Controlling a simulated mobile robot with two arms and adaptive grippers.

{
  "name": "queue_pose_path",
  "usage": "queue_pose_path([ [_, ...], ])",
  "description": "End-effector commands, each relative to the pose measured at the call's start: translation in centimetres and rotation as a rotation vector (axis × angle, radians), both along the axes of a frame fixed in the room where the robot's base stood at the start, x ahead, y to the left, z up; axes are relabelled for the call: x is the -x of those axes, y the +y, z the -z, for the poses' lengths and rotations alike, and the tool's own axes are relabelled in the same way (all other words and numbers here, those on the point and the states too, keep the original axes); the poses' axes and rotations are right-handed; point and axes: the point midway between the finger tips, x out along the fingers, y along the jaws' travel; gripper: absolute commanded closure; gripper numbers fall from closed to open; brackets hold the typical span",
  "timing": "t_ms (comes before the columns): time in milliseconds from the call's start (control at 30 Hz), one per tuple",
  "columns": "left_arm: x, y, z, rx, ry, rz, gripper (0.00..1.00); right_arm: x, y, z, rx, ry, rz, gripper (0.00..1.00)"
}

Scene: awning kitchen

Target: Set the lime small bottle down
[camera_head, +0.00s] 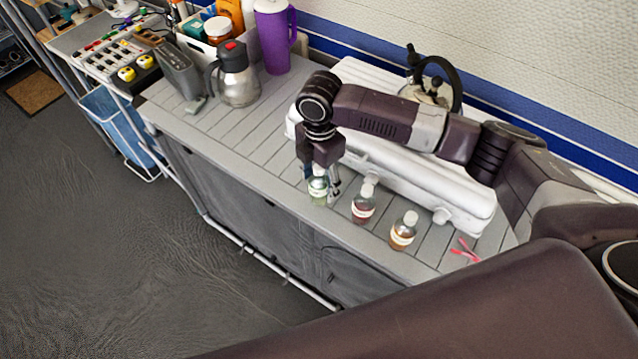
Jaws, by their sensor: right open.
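The lime small bottle (318,188) stands upright on the slatted grey counter (225,130), near its front edge. It has a pale label and greenish contents. My right gripper (321,177) is right over it, pointing down, with its fingers open around or beside the top of the bottle. The gripper hides the bottle's cap, and I cannot tell whether a finger touches it. My left gripper is not in the picture.
A red-brown bottle (363,205) and an orange bottle (403,232) stand to the right. Behind is a long white case (440,190). Pink tweezers-like item (465,251) lies at the right end. A steel jug (236,80) and purple pitcher (273,38) stand at the back left.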

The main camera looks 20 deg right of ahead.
Motion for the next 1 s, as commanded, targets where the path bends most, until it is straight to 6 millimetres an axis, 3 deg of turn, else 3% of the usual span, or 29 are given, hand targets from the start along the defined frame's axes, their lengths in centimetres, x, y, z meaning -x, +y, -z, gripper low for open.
queue_pose_path([
  [167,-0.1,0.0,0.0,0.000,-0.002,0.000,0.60,0.0,0.0,0.0,0.000,0.000,0.000,0.46],
  [600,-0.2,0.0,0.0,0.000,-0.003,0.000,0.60,0.0,0.0,0.0,0.000,-0.001,0.000,0.94],
  [1000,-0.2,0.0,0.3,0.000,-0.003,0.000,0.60,-0.1,0.0,-1.1,-0.001,-0.003,0.000,0.94],
])
